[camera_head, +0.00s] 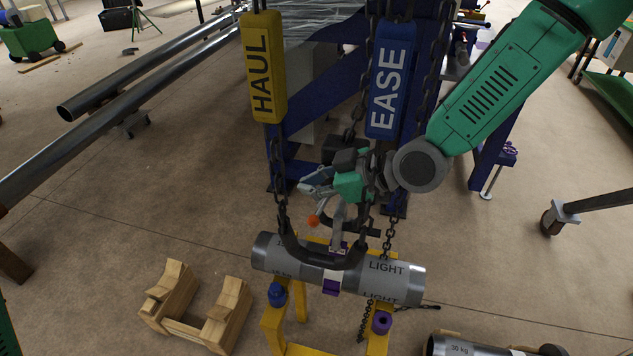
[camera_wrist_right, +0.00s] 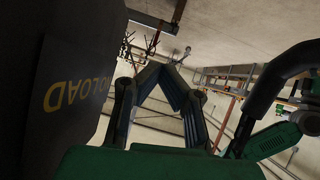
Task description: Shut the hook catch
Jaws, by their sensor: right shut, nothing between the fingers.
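The hook (camera_head: 338,230) hangs at the picture's middle, over the pipe marked LIGHT (camera_head: 395,275). A small orange ball (camera_head: 313,220) shows at its left; I cannot tell whether the catch is open or shut. My left gripper is not in view.
A yellow HAUL tag (camera_head: 263,68) and blue EASE tag (camera_head: 391,80) hang with chains close to my right arm. A yellow stand (camera_head: 273,325) bears the pipe. Wooden cradles (camera_head: 228,315) stand at left. A dark lettered surface (camera_wrist_right: 70,75) is close in the wrist view.

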